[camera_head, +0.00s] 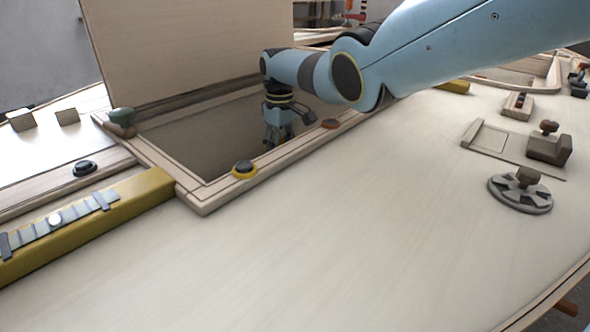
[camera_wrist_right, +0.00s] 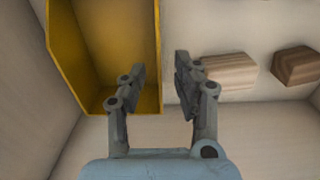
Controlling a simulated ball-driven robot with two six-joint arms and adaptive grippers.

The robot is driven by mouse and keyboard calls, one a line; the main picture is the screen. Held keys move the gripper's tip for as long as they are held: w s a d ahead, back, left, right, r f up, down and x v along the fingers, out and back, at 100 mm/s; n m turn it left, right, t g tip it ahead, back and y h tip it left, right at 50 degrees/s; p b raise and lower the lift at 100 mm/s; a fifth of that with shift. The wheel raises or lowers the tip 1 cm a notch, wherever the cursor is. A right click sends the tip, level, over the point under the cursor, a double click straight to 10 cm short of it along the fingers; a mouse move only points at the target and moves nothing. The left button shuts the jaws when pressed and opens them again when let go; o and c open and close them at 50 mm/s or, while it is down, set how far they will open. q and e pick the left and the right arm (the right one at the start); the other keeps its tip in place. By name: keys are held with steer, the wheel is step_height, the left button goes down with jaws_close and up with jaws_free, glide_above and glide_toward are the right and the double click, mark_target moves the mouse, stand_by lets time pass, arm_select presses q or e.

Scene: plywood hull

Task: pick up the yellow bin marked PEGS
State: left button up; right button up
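A yellow bin (camera_wrist_right: 66,60) shows in the right wrist view, open side toward the camera, on the left side of the picture. I see no PEGS marking on it. My right gripper (camera_wrist_right: 160,72) is open. One finger shows over the bin's inside and the other beyond its right wall, so that wall lies between them in the picture; I cannot tell how deep they reach. In the head view my right arm comes in from the right and its gripper (camera_head: 278,138) is down in the open hatch (camera_head: 200,140). The bin is hidden there. My left gripper is not in view.
Two brown wooden blocks (camera_wrist_right: 228,71) (camera_wrist_right: 296,65) lie right of the bin. The hatch has a raised wooden rim (camera_head: 205,202) and an upright lid (camera_head: 180,50). A grey wheel (camera_head: 520,194) and fittings sit on the right of the deck. The front deck is clear.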

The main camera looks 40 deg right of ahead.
step_height(320, 180, down, 2)
steer(key=shift+r, duration=0.15)
steer(key=shift+c, duration=0.3)
jaws_close()
